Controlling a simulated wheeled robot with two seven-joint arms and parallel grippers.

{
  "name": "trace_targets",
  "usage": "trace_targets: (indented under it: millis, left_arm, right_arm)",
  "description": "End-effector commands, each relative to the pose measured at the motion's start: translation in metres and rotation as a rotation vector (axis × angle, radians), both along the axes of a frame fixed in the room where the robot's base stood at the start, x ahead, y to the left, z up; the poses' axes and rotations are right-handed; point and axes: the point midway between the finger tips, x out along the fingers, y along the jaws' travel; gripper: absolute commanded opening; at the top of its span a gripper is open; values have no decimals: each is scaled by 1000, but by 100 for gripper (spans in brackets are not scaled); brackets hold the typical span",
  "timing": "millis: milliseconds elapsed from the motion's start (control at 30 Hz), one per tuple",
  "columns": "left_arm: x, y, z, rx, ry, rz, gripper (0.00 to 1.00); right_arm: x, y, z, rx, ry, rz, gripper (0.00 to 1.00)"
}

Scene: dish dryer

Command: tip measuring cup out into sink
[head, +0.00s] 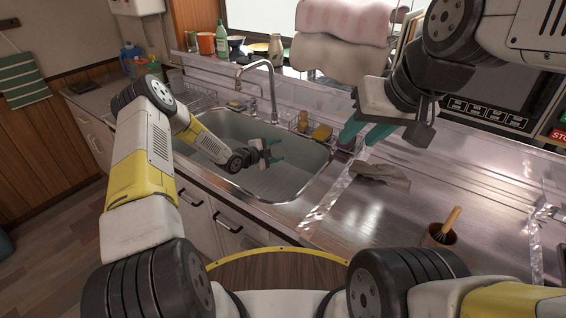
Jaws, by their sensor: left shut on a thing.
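The sink (225,124) is a pale steel basin left of centre. My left gripper (274,151) is over the right part of the sink, below the rim line in the picture. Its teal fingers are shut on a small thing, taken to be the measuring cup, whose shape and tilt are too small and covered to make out. I cannot tell whether anything is in it. My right gripper (366,133) hangs above the counter right of the sink, with its teal fingers apart and nothing seen between them.
A curved faucet (262,88) rises at the sink's back edge. A yellow sponge (322,132) sits in a rack at the sink's right back.

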Motion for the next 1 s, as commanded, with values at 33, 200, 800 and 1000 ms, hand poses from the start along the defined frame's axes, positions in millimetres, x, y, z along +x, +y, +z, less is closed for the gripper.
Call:
trace_targets:
  millis: [33, 200, 800, 1000]
  left_arm:
    - [0, 0, -2, -19, 28, 0, 8]
    - [-1, -1, -9, -86, 127, -1, 8]
    - [8, 4, -26, -259, 387, -4, 8]
    - [13, 7, -32, -317, 475, -5, 8]
  right_arm:
    - [0, 0, 0, 0, 0, 0, 36]
    - [0, 0, 0, 0, 0, 0, 36]
    - [0, 0, 0, 0, 0, 0, 36]
    - [0, 0, 0, 0, 0, 0, 36]
